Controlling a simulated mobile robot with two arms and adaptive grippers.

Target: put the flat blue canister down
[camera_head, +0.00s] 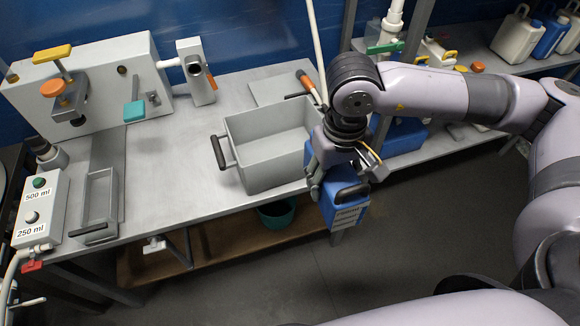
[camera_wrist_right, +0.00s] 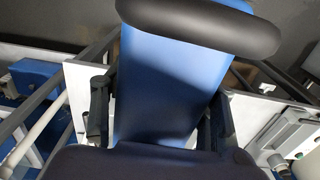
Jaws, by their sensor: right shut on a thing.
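The flat blue canister (camera_head: 343,203) hangs upright in my right gripper (camera_head: 340,180), just past the right front edge of the table in the head view. A pale label with dark lines shows on its lower front. In the right wrist view the blue canister (camera_wrist_right: 165,85) fills the middle, with its dark rounded handle across the top. The right gripper's fingers (camera_wrist_right: 160,122) are closed on its two sides. The canister's underside is hidden, and it appears clear of the floor. My left gripper is in neither view.
A grey open bin (camera_head: 265,150) stands on the metal table (camera_head: 180,190), left of the canister. A small grey tray (camera_head: 100,203) and a 500 ml/250 ml button box (camera_head: 38,210) are at left. Several canisters, including a white one (camera_head: 516,38), stand on the right shelf.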

